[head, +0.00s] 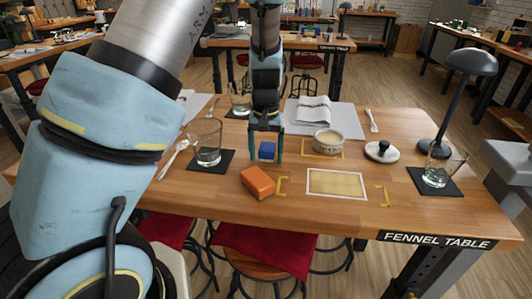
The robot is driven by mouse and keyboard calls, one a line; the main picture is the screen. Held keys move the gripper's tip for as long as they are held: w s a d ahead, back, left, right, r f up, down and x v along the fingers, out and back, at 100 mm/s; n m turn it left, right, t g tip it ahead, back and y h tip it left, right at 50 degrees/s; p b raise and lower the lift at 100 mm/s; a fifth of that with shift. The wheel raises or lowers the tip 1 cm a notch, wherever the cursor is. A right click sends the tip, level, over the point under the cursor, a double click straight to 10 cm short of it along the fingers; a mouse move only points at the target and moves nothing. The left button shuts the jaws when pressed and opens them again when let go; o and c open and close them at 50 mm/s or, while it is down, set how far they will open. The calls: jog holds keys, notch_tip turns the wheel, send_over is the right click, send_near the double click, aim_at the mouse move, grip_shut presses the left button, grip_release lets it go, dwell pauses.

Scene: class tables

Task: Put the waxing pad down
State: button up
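A round white pad with a black knob handle (382,151), which looks like the waxing pad, sits upright on the wooden table at the right, beside the round tin (328,141). My gripper (266,158) is well to its left, pointing down low over the table. Its two teal fingers are spread. A small blue block (267,151) shows between them, with gaps visible on both sides. I cannot tell how far the fingertips are from the table. The pad is apart from my gripper.
An orange block (258,183) lies just in front of my gripper. A white-bordered yellow panel (337,184) lies at the front middle. Glasses stand on dark coasters at left (206,143) and right (438,172). A dark lamp (462,95) stands at the right.

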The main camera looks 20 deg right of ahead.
aim_at(266, 151)
jog(key=shift+o, duration=0.2)
notch_tip(266, 151, up, 12)
jog(key=b, duration=0.1)
jog(key=shift+r+b, duration=0.2)
jog(key=shift+b, duration=0.15)
dwell(0.5)
